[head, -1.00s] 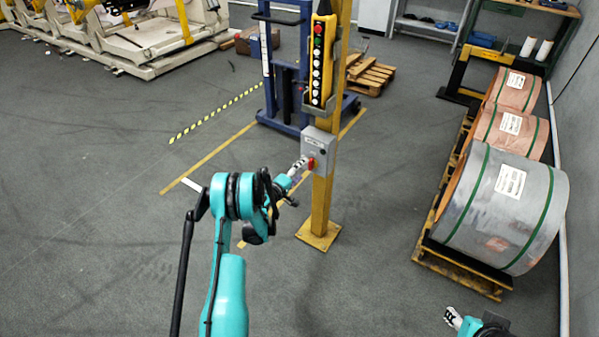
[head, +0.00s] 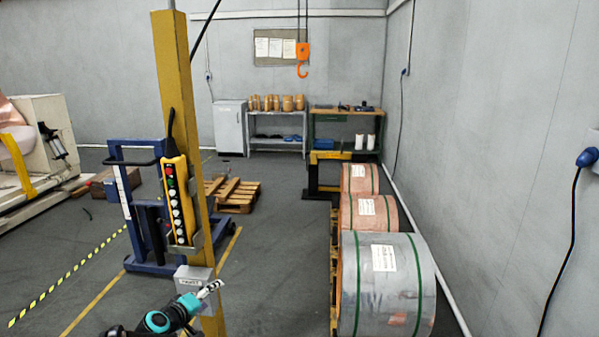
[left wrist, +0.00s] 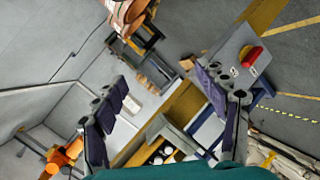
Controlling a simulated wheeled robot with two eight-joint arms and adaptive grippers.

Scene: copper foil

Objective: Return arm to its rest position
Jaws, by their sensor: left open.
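My left gripper (head: 211,289) shows low in the head view, beside the grey switch box (head: 193,278) on the yellow post (head: 178,90). In the left wrist view its dark fingers stand wide apart with nothing between them, so the left gripper (left wrist: 165,98) is open and empty. The grey box (left wrist: 228,50) with its red switch (left wrist: 252,55) shows just beyond the right-hand finger. I cannot tell whether they touch. The teal part of my left arm shows at the bottom edge. My right gripper is out of view.
A yellow button pendant (head: 178,200) hangs on the post. A blue lift stands behind it. Large foil coils (head: 388,290) stand in a row on the right. A wooden pallet (head: 232,193) lies farther back. Open floor lies between post and coils.

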